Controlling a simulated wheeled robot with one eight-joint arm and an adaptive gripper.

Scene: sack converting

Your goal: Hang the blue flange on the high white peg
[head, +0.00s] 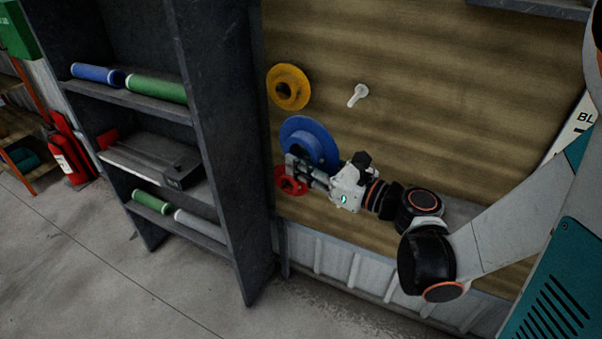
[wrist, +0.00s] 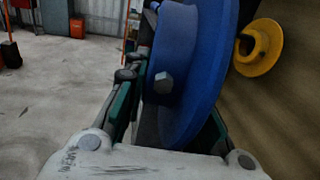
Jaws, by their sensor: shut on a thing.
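The blue flange (head: 308,137) is a wide disc with a thick hub, upright close to the wooden wall in the head view. My gripper (head: 297,170) is shut on it from the lower right. In the wrist view the flange (wrist: 192,85) stands between my fingers, and a grey faceted peg end (wrist: 163,83) shows at its hub. I cannot tell how far the flange is along that peg. The high white peg (head: 357,95) sticks out bare from the wall, up and right of the flange.
A yellow flange (head: 288,87) hangs above the blue one and also shows in the wrist view (wrist: 259,47). A red flange (head: 290,181) is below, partly hidden by my gripper. A dark shelf unit (head: 218,130) stands close on the left. The wall around the white peg is clear.

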